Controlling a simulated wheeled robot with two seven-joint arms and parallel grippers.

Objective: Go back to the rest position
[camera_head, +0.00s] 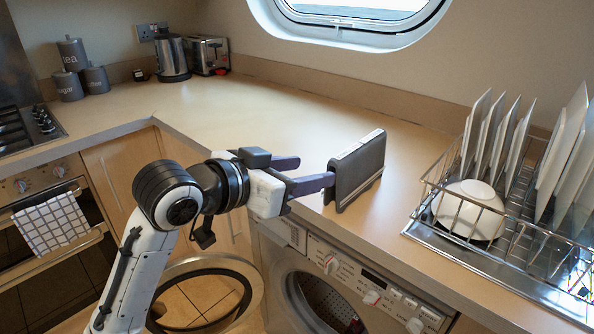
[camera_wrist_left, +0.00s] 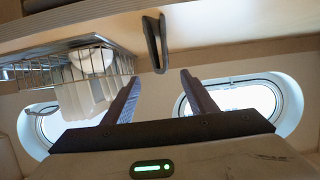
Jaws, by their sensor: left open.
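My left gripper (camera_head: 315,171) reaches in over the front of the counter with its two dark fingers spread. It is empty. A dark grey slab-like case (camera_head: 362,172) with a pale label strip along its top edge stands upright near the counter's front edge. One fingertip overlaps its left edge in the head view. In the left wrist view, which is upside down, the case (camera_wrist_left: 153,45) appears beyond the fingertips and outside the jaws. The left gripper (camera_wrist_left: 158,76) shows open there too. My right gripper is out of view.
A wire dish rack (camera_head: 440,235) with plates and a white bowl (camera_head: 470,210) stands on the right. Canisters (camera_head: 69,84), a kettle (camera_head: 172,58) and a toaster (camera_head: 208,55) stand at the back left. The washing machine door (camera_head: 250,290) hangs open below. The counter middle (camera_head: 260,108) is clear.

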